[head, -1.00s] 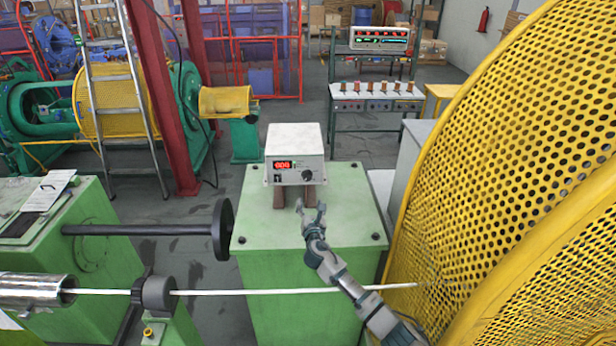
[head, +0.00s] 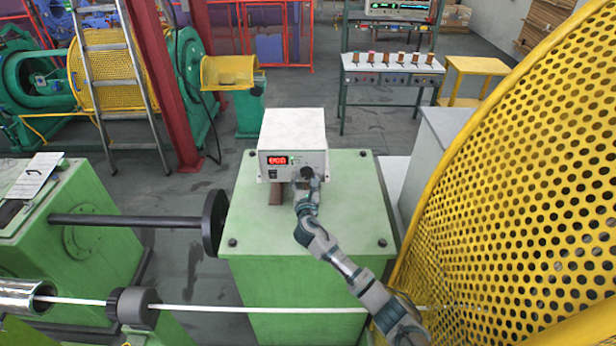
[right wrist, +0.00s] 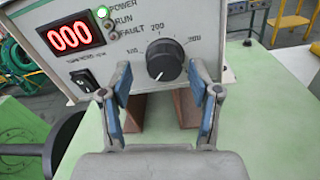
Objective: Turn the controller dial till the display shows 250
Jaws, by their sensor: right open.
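The controller (head: 292,140) is a white box on brown blocks on the green cabinet. Its black dial (head: 307,172) is at the front right; it also shows in the right wrist view (right wrist: 165,60) with scale numbers around it. The red display (right wrist: 69,38) reads 000 in the right wrist view. The dial's white mark points down and slightly left. My right gripper (head: 307,184) is open in front of the dial. In the right wrist view its fingers (right wrist: 161,85) stand left and right of the dial, with gaps on both sides. Whether the tips reach past the dial's face is unclear.
A large yellow perforated guard (head: 530,160) stands close on the right of my right arm. A black disc on a shaft (head: 214,222) is left of the green cabinet (head: 290,235). A thin white rod (head: 250,309) crosses in front. The cabinet top around the controller is clear.

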